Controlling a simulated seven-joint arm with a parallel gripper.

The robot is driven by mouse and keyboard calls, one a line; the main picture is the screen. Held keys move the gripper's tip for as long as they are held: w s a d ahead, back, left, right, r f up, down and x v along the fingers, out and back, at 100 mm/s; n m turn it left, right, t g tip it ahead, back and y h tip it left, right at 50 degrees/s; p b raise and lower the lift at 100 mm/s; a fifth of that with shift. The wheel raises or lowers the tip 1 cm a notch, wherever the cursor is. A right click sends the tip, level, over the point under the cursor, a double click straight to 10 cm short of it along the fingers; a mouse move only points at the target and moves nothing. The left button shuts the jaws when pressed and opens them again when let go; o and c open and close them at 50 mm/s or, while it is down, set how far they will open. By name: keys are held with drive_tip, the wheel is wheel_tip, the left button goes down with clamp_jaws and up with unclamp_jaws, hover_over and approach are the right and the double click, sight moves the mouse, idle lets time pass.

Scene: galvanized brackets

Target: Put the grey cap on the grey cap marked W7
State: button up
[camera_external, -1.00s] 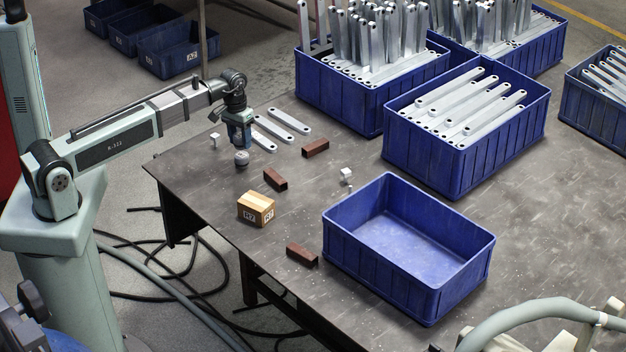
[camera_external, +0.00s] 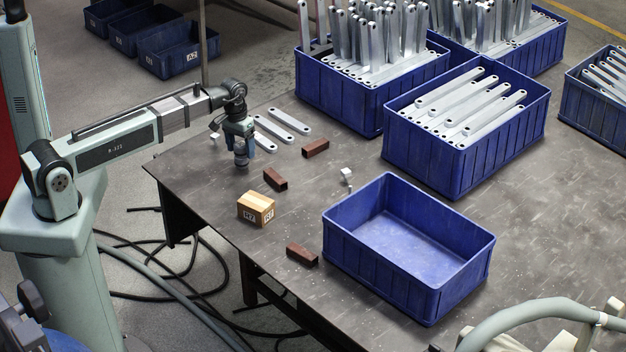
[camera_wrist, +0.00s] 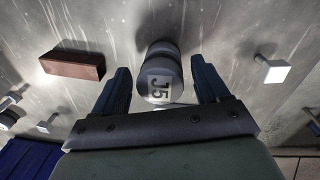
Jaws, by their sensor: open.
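A grey, rounded cap marked J5 (camera_wrist: 160,80) stands between the open fingers of my gripper (camera_wrist: 161,88) in the wrist view. Its marked face is towards the wrist camera. In the external view my gripper (camera_external: 241,152) points down over the same cap (camera_external: 241,160) near the table's left side. The fingers are on either side of the cap; I cannot tell if they touch it. No mark W7 is readable in either view, so I cannot pick out that cap.
Red-brown blocks (camera_external: 275,179) (camera_wrist: 72,65), a cardboard box (camera_external: 256,208) and small white pieces (camera_external: 346,174) (camera_wrist: 277,71) lie around. Flat metal brackets (camera_external: 288,122) lie behind the gripper. An empty blue crate (camera_external: 408,285) stands right; bracket-filled crates (camera_external: 465,155) stand farther back.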

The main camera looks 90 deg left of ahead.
sight(244, 146)
drive_tip(key=shift+r, duration=0.1)
wheel_tip(244, 146, up, 12)
drive_tip(key=shift+s+a, duration=0.25)
drive_tip(key=shift+s, duration=0.1)
idle(0.5)
